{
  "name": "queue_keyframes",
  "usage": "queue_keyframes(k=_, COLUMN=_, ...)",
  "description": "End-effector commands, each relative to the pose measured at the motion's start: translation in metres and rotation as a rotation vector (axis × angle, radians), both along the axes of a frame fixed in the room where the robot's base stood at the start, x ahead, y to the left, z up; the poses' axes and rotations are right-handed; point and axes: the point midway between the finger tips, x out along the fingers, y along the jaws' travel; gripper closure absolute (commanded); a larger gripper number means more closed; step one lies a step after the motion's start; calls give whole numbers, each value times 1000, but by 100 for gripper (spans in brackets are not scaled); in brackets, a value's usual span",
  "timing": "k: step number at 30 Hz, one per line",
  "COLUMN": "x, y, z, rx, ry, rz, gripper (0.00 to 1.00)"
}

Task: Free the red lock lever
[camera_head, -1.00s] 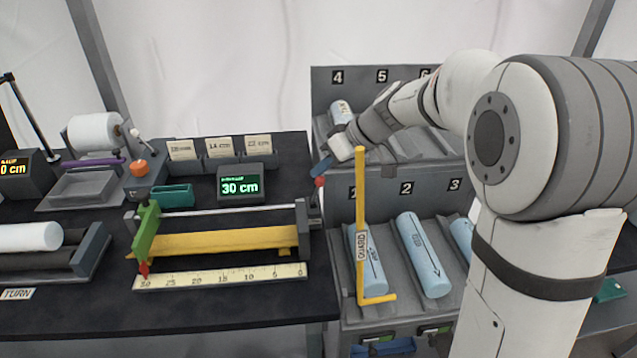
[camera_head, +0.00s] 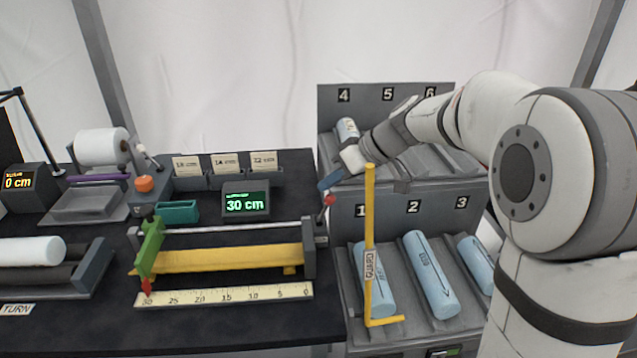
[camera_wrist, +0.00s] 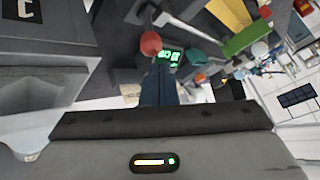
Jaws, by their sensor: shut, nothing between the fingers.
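The red lock lever (camera_head: 329,199) has a red ball knob on a short stem. It stands at the right end of the measuring fixture, by its grey end block (camera_head: 309,250). My gripper (camera_head: 330,181) is shut and empty, with its blue-grey fingertips just above the knob. In the wrist view the knob (camera_wrist: 151,43) shows just beyond the tips of my shut fingers (camera_wrist: 158,84). I cannot tell whether they touch. The green slider (camera_head: 150,250) stands at the fixture's left end, its red pointer near 30 on the scale (camera_head: 225,296).
A yellow guard post (camera_head: 369,240) stands right of the lever, in front of a rack (camera_head: 338,300) with blue tubes. A display (camera_head: 246,204) reading 30 cm stands behind the fixture. A teal bin (camera_head: 177,212) is left of it. Dark bench top is clear in front of the scale.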

Motion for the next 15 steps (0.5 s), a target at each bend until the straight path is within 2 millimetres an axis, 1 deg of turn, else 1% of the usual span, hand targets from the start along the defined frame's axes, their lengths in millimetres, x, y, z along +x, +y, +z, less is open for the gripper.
queue_keyframes(k=5, x=1, y=3, z=1, rx=-1, ry=-1, rz=0, gripper=100)
queue_keyframes(k=8, x=5, y=12, z=5, rx=0, ry=-3, rz=3, gripper=100)
queue_keyframes(k=12, x=15, y=33, z=14, rx=-1, ry=-2, rz=1, gripper=100)
queue_keyframes(k=13, x=13, y=23, z=22, rx=0, ry=-5, rz=-4, gripper=100)
queue_keyframes(k=15, x=11, y=11, z=35, rx=0, ry=-5, rz=-4, gripper=100)
